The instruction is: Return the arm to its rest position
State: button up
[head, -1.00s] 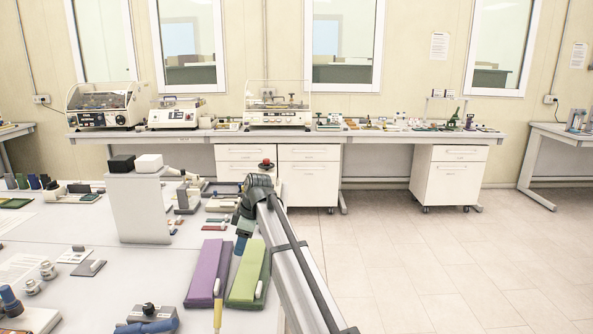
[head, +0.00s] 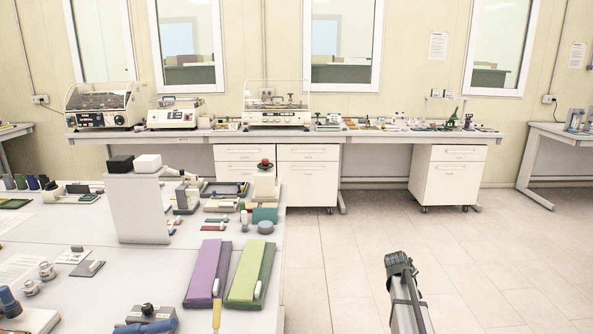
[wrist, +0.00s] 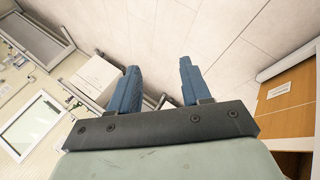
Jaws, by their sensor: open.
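My gripper (wrist: 158,88) shows in the wrist view with its two blue fingers spread apart. Nothing is between them, and pale floor tiles lie beyond. In the head view my arm is at the lower right, over the floor and apart from the near table (head: 200,268). The fingers cannot be made out in the head view.
A purple block (head: 207,272) and a green block (head: 249,273) lie side by side near the table's right edge. A grey box-like stand (head: 138,208) is farther back. White drawer cabinets (head: 308,178) stand under the rear bench. The floor (head: 470,240) to the right is open.

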jog(key=s+f+m+g, duration=0.1)
jog(key=s+f, duration=0.6)
jog(key=f, duration=0.3)
jog(key=s+a+f+m+g+y, duration=0.1)
jog(key=s+a+f+g, duration=0.1)
jog(key=s+a+f, duration=0.5)
jog(key=s+a+f+m+g+y, duration=0.1)
jog(key=s+a+f+g, duration=0.1)
jog(key=s+f, duration=0.8)
jog(key=s+a+f+g+y, duration=0.1)
jog(key=s+a+f+g, duration=0.1)
jog(key=s, duration=1)
jog(key=s+a+f+m+g+y, duration=0.1)
jog(key=s+a+f+g, duration=0.2)
jog(key=s, duration=0.9)
jog(key=s+a+f+m+g+y, duration=0.1)
jog(key=s+a+f+g, duration=0.1)
jog(key=s+a+f, duration=0.2)
jog(key=s+a, duration=0.3)
jog(key=s, duration=0.5)
jog(key=shift+a+f+g, duration=0.25)
jog(key=shift+a+g, duration=0.05)
jog(key=shift+a, duration=0.1)
